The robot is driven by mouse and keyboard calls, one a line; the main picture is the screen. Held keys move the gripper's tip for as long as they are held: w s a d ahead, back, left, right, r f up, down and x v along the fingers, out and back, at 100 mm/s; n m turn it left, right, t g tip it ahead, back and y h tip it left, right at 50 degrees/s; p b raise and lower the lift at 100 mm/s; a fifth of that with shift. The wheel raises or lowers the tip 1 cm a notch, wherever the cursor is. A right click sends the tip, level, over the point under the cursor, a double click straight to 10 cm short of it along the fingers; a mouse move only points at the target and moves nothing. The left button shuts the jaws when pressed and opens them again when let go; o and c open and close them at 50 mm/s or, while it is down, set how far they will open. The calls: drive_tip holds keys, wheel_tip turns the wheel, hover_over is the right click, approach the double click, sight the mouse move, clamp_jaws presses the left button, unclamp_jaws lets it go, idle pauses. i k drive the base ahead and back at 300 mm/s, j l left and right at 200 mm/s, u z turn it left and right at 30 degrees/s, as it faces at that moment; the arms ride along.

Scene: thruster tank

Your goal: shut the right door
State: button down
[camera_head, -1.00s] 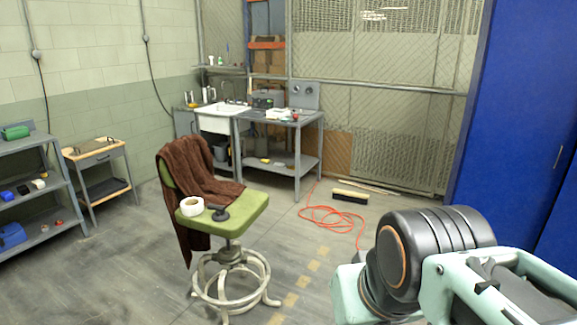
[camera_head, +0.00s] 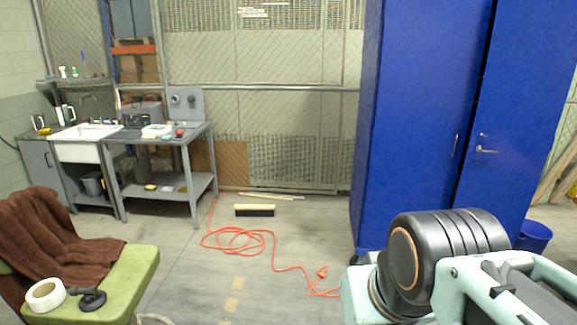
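A tall blue cabinet stands at the right of the head view. Its right door (camera_head: 525,110) has a silver lever handle (camera_head: 486,150) and a small lock above it. The left door (camera_head: 428,120) has a slim vertical pull near the dark gap between the two doors. The right door looks slightly out of line with the left one; I cannot tell how far it is open. My arm fills the lower right, in front of the cabinet's foot. My gripper is out of the picture.
A green stool seat (camera_head: 115,285) with a brown cloth, tape roll and dark object is at lower left. An orange cord (camera_head: 240,240) and a broom head (camera_head: 254,210) lie on the floor. A grey workbench (camera_head: 180,140) stands behind. A blue bin (camera_head: 534,236) is right of the cabinet.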

sight(531, 63)
drive_tip(key=i+j+z, duration=0.1)
drive_tip(key=i+z, duration=0.35)
drive_tip(key=i, duration=0.7)
drive_tip(key=i+z, duration=0.3)
drive_tip(key=i, duration=0.2)
drive_tip(key=i+z, duration=0.35)
drive_tip(key=i, duration=0.2)
